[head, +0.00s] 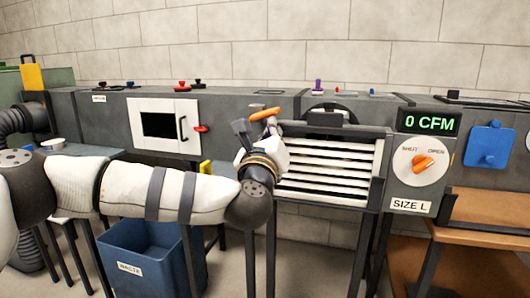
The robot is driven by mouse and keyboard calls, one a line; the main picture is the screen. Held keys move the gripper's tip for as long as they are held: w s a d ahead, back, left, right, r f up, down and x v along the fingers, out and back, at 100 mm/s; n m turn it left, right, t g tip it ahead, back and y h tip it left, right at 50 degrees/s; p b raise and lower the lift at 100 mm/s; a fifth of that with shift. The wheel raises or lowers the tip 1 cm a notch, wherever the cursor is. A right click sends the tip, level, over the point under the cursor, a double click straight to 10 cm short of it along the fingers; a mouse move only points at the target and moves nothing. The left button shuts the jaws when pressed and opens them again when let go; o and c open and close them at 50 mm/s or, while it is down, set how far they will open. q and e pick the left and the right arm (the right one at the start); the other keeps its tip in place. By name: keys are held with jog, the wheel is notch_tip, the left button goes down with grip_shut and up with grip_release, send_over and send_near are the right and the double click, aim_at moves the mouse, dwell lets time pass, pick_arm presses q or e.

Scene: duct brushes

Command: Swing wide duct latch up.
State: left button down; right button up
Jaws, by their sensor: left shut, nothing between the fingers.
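The wide duct (388,165) has an opening with several white slats, right of centre in the head view. An orange latch handle (264,114) shows at its upper left, tilted slightly up to the right. My left gripper (269,131) is shut and empty, just below the orange handle. I cannot tell whether it touches the handle. My left wrist hides the lower left of the slatted opening and whatever the handle is fixed to. My right gripper is not in view.
Right of the slats are a "0 CFM" display (430,122) and an orange-pointered dial (422,162). A white door (181,125) with a red latch (201,128) is to the left. A blue waste bin (150,258) stands below my left arm. A wooden table (490,210) is at right.

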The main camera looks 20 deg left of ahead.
aim_at(271, 111)
pick_arm(q)
jog(key=shift+w+a+r+n+g+y+b, duration=0.1)
jog(key=shift+r+n+g+y+b, duration=0.15)
jog(key=shift+r+n+b, duration=0.7)
jog(key=shift+s+r+n+g+y+b, duration=0.15)
jog(key=shift+r+n+y+b, duration=0.4)
jog(key=shift+n, duration=0.85)
jog(key=shift+w+a+r+n+g+b, duration=0.15)
jog(key=shift+r+n+b, duration=0.35)
jog(key=shift+n+b, duration=0.55)
jog(key=shift+a+r+n, duration=0.2)
jog(key=shift+r+n, duration=0.4)
jog(key=shift+n, duration=0.3)
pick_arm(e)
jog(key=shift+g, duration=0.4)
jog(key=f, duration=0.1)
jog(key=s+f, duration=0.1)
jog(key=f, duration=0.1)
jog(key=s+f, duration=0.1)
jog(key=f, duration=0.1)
pick_arm(q)
jog(key=shift+d+f+g, duration=0.1)
jog(key=shift+g, duration=0.15)
